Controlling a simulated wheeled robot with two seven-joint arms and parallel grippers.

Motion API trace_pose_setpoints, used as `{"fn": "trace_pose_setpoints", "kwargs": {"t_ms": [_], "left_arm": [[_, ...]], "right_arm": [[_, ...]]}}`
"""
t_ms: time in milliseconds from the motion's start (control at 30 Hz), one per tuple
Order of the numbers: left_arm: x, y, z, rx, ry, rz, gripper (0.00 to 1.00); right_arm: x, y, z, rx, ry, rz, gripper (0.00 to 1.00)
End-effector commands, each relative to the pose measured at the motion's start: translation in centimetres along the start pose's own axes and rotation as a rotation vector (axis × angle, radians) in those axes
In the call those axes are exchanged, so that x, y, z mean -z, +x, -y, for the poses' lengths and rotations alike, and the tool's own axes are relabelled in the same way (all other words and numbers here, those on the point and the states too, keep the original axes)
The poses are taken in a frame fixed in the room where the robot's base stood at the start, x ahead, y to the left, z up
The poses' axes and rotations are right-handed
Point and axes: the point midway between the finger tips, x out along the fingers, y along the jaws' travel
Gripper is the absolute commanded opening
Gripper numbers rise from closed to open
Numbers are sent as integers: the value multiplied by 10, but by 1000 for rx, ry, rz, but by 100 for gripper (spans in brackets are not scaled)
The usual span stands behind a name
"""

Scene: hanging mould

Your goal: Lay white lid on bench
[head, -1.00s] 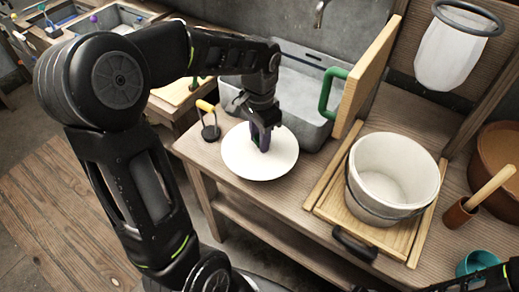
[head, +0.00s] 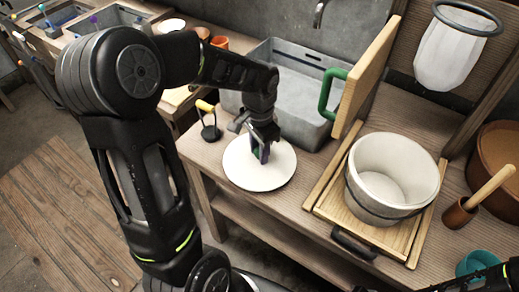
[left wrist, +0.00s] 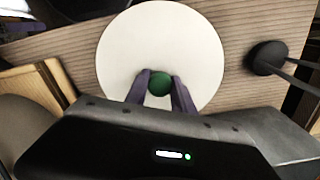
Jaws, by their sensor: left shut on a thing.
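The white lid (head: 275,178) is a round disc over the wooden bench (head: 310,172), near its front left part. My right gripper is not clearly in view; only a dark arm part shows at the lower right corner.
A white bucket (head: 402,170) stands on a wooden board to the right. A grey basin (head: 300,95) is behind the lid, with a green-handled board (head: 368,75) beside it.

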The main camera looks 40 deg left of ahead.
Motion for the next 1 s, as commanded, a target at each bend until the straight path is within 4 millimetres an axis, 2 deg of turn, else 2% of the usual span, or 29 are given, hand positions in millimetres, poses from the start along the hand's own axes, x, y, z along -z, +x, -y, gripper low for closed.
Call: {"fn": "trace_pose_setpoints", "kwargs": {"t_ms": [167, 200, 433, 800, 1000], "left_arm": [[0, 4, 0, 0, 0, 0, 0], [0, 3, 0, 0, 0, 0, 33], [0, 3, 0, 0, 0, 0, 51], [0, -3, 0, 1, 0, -2, 51], [1, -29, 0, 2, 1, -5, 51]], "right_arm": [[0, 4, -1, 0, 0, 0, 36], [0, 2, -1, 0, 0, 0, 36], [0, 2, -1, 0, 0, 0, 36], [0, -1, 0, 0, 0, 0, 36], [0, 0, 0, 0, 0, 0, 36]]}}
